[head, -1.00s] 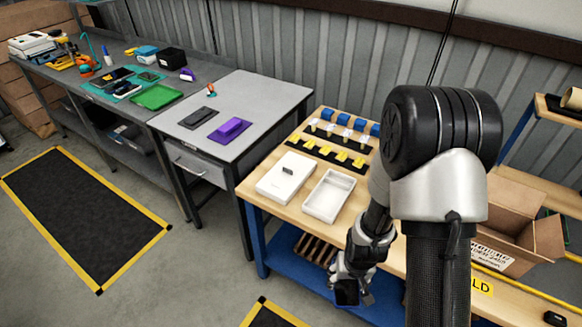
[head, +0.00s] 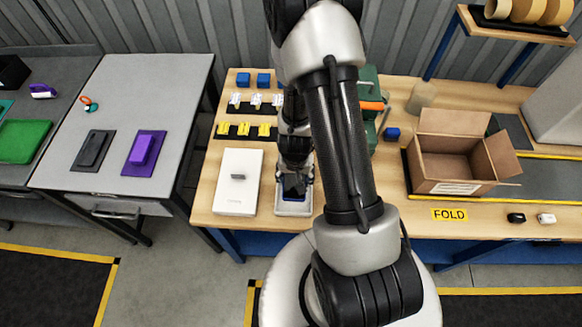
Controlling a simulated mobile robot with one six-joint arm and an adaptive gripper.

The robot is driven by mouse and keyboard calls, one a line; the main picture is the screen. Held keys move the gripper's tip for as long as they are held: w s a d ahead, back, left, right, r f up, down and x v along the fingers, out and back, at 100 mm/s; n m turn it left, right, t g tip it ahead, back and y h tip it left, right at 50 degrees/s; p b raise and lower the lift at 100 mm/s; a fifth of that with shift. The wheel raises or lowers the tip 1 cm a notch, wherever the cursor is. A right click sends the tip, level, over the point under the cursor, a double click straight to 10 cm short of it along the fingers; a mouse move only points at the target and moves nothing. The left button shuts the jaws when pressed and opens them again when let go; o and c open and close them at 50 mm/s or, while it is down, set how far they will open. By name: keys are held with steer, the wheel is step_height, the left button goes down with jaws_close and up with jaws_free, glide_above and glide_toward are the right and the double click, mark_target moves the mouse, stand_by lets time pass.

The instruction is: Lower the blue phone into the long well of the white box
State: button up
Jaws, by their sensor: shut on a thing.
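The open white box (head: 296,209) sits on the wooden bench, largely hidden behind my arm and gripper; only its front part shows. My gripper (head: 294,180) points down over the box and is shut on the phone (head: 293,190), which looks dark blue, nearly black. The phone hangs over the box opening, between the fingers. I cannot tell whether it is inside a well or just above it. The long well itself is hidden.
A white lid-like panel (head: 238,182) with a small grey mark lies just left of the box. Yellow pieces (head: 243,130) on a dark strip and blue blocks (head: 243,79) stand behind. An open carton (head: 458,166) is at right. My arm covers the bench's middle.

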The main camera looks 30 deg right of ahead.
steer(key=shift+f+b, duration=3.75)
steer(key=shift+f, duration=0.3)
steer(key=shift+f+b, duration=0.3)
steer(key=o, duration=1.3)
steer(key=c, duration=0.3)
